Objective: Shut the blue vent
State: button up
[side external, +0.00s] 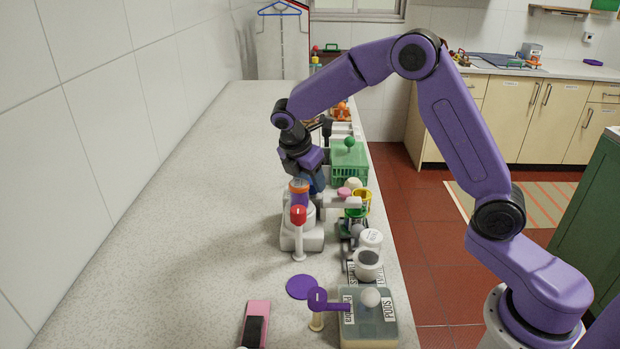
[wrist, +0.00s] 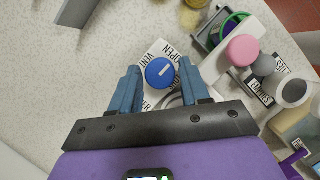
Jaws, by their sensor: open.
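The blue vent is a round blue knob (wrist: 160,73) in the wrist view, on a white plate (wrist: 152,52) lettered "VENT" and "OPEN"; a third word is partly covered. A short white line on the knob slants toward the upper right, on the side of the "OPEN" lettering. My gripper (wrist: 159,82) is open, with one blue-grey finger on each side of the knob. I cannot tell whether the fingers touch it. In the side view my gripper (side external: 314,183) points down behind the white appliance, and the knob cannot be made out there.
A white appliance (side external: 302,238) with a red-topped lever (side external: 298,215) stands in front of my gripper. A purple disc (side external: 302,287) lies nearer. The counter's left side (side external: 180,220) is clear.

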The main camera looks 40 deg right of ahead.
jog(key=c, duration=0.8)
jog(key=shift+o, duration=0.2)
jog(key=shift+m, duration=0.3)
jog(key=m+g, duration=0.1)
jog(key=m, duration=0.2)
jog(key=shift+w+m+g, duration=0.1)
jog(key=shift+m+g, duration=0.3)
jog(key=m, duration=0.2)
jog(key=m+g, duration=0.1)
jog(key=m, duration=0.1)
jog(key=shift+w+m+g+y, duration=0.15)
jog(key=shift+m+g+y, duration=0.15)
jog(key=shift+y, duration=0.1)
jog(key=m+g+y, duration=0.1)
jog(key=m, duration=0.3)
jog(key=shift+d, duration=0.15)
jog(key=m+y, duration=0.1)
jog(key=m, duration=0.1)
jog(key=m+y, duration=0.1)
jog(key=m, duration=0.1)
jog(key=shift+w+d+r+m+g, duration=0.1)
jog(key=shift+m+g, duration=0.2)
jog(key=shift+g, duration=0.1)
jog(key=shift+m, duration=0.3)
